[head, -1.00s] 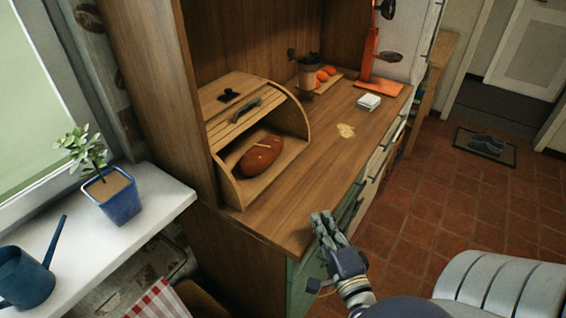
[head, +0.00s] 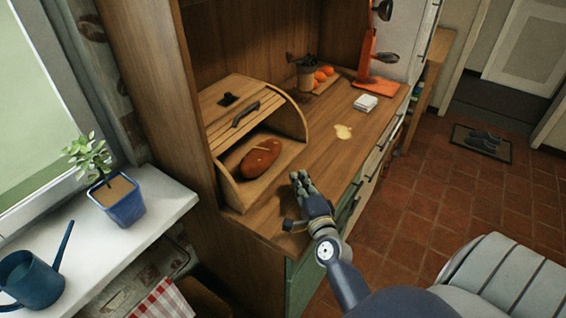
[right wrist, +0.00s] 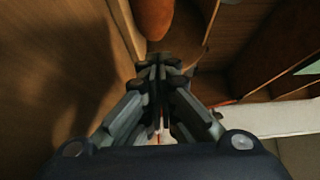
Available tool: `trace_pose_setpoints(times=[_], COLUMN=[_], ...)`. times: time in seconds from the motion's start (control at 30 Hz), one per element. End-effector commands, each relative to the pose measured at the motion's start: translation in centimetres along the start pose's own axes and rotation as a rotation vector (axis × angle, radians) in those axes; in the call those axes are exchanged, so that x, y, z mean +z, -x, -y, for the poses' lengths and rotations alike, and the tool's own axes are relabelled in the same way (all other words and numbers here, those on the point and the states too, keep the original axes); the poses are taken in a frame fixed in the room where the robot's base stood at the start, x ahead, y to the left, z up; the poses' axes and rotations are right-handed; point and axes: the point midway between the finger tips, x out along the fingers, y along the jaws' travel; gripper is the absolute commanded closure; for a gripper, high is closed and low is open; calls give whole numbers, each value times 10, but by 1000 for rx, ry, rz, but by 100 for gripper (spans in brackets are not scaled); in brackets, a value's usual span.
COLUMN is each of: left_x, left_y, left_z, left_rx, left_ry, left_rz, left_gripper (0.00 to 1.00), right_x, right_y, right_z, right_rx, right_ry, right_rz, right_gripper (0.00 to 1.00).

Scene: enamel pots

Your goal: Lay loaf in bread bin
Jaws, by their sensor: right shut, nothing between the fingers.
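The brown loaf (head: 260,159) lies inside the wooden bread bin (head: 229,187), whose slatted front is rolled up and open. The loaf also shows at the top of the right wrist view (right wrist: 153,18), partly cut off. My right gripper (head: 299,178) is shut and empty, in front of the bin and to its right, over the front part of the counter. It is apart from the loaf. In the right wrist view its fingers (right wrist: 159,62) are together, pointing toward the bin. My left gripper does not show.
White folded cloths or papers (head: 366,102), oranges (head: 323,73) and an orange stand (head: 374,84) are farther back. A potted plant (head: 119,201) and blue watering can (head: 30,279) stand on the sill at left.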

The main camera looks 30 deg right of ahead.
Motion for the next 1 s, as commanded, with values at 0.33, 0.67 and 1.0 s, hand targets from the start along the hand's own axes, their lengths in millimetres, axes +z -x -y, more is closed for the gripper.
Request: trace_pose_setpoints(times=[0.33, 0.67, 1.0], left_x=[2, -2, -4], left_y=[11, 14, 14], left_z=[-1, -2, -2], left_rx=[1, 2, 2], left_ry=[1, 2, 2], left_rz=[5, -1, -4], left_gripper=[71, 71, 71], right_x=[12, 28, 29], right_y=[-56, -71, -72], right_z=[3, 0, 0], right_rx=[-1, 0, 0], right_ry=[-3, 1, 0], right_rz=[0, -1, -1], right_gripper=[100, 100, 100])
